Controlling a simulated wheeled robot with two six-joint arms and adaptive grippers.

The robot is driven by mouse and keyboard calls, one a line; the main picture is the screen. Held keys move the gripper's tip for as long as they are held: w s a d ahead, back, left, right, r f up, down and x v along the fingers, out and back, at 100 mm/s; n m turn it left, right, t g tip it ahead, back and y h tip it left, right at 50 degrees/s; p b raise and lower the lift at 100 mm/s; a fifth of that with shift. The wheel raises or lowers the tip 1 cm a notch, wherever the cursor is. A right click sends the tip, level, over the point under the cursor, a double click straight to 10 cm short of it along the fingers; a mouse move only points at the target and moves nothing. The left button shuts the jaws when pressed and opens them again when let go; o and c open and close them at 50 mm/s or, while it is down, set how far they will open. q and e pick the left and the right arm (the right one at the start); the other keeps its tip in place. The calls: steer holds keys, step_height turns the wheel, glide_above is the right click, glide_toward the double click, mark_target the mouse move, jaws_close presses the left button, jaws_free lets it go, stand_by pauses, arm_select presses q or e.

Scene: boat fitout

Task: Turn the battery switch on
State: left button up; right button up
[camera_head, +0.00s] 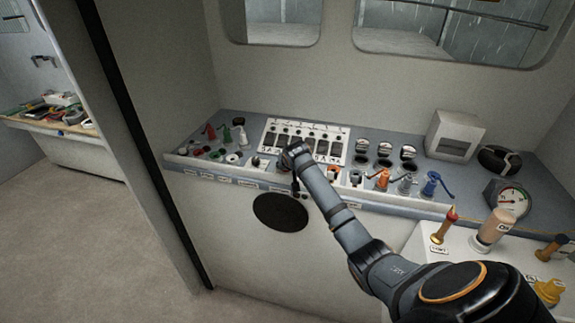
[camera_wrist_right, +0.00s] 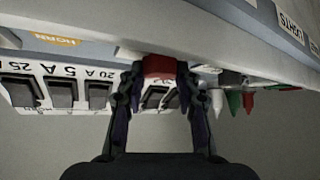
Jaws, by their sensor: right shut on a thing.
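My right gripper (camera_head: 296,182) is at the front of the console, below the white breaker panel (camera_head: 322,131). In the right wrist view my right gripper (camera_wrist_right: 160,78) has its two fingers closed on either side of a red knob (camera_wrist_right: 159,66), which looks like the battery switch. The fingers hide the knob's sides, and any marking showing on or off cannot be read. In the head view the hand and forearm cover the knob. My left gripper is not in view.
A round gauge (camera_head: 513,202) and a white box (camera_head: 455,135) are further right. Open floor lies at the left.

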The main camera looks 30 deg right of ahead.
steer(key=m+h, duration=0.1)
steer(key=m+g+h, duration=0.1)
steer(key=m, duration=0.1)
steer(key=shift+w+a+b, duration=0.1)
steer(key=shift+a+b, duration=0.1)
steer(key=shift+b, duration=0.1)
steer(key=shift+f+m+g+h+b, duration=0.15)
steer(key=shift+m+g+h+b, duration=0.3)
steer(key=shift+m, duration=0.35)
steer(key=m+g+b, duration=0.1)
steer(key=m+g+h+b, duration=0.1)
steer(key=m+b, duration=0.1)
steer(key=shift+w+a+h, duration=0.1)
steer(key=shift+w+h, duration=0.1)
steer(key=shift+h, duration=0.05)
steer(key=shift+m+g+h+b, duration=0.3)
steer(key=shift+m+g+b, duration=0.55)
steer(key=shift+m+b, duration=0.2)
steer(key=o, duration=1.2)
steer(key=shift+c, duration=0.2)
steer(key=shift+r, duration=0.2)
